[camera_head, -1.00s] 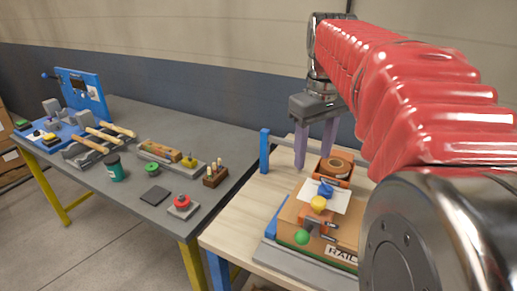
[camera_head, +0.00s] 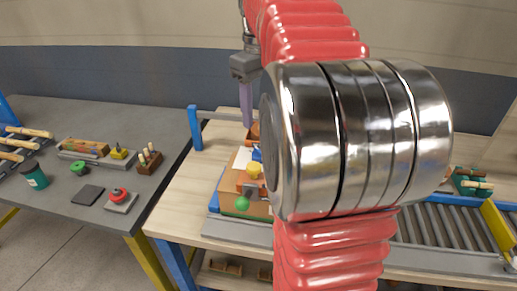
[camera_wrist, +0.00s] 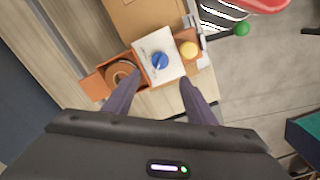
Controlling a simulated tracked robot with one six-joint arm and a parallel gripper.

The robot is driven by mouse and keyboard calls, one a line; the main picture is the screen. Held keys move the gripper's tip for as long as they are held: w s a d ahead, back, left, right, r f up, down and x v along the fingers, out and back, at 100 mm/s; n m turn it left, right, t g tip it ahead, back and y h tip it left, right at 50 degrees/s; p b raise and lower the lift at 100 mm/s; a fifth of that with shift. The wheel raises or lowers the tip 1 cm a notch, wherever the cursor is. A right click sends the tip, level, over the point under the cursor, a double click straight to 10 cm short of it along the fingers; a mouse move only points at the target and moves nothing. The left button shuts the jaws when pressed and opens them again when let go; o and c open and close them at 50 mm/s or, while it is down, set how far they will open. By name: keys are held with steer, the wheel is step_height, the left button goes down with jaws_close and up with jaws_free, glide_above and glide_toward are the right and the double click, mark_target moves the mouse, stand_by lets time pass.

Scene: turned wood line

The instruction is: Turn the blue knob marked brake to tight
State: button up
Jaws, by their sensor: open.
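The blue knob (camera_wrist: 160,61) sits on a white plate (camera_wrist: 152,42) in the wrist view, above the gap between my fingertips. A light pointer mark shows on it; its lettering is too small to read. In the head view only a sliver of the blue knob (camera_head: 257,154) shows, because my arm covers the rest. My gripper (camera_wrist: 160,82) is open and empty, its two purple fingers apart. The knob appears beyond the fingertips, with no visible contact. In the head view part of my gripper (camera_head: 246,105) hangs above the fixture.
A yellow knob (camera_wrist: 188,50) and a green ball (camera_wrist: 241,30) are close by the blue knob. An orange tray (camera_wrist: 98,83) holds a brown roll (camera_wrist: 122,74). A blue post (camera_head: 195,128) stands left of the fixture. A roller conveyor (camera_head: 450,232) lies right.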

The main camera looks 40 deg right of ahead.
mark_target(259, 155)
step_height(259, 155, down, 12)
steer(key=shift+f, duration=0.15)
stand_by(0.4)
steer(key=shift+c, duration=0.5)
steer(key=c, duration=0.9)
steer(key=shift+c, duration=0.2)
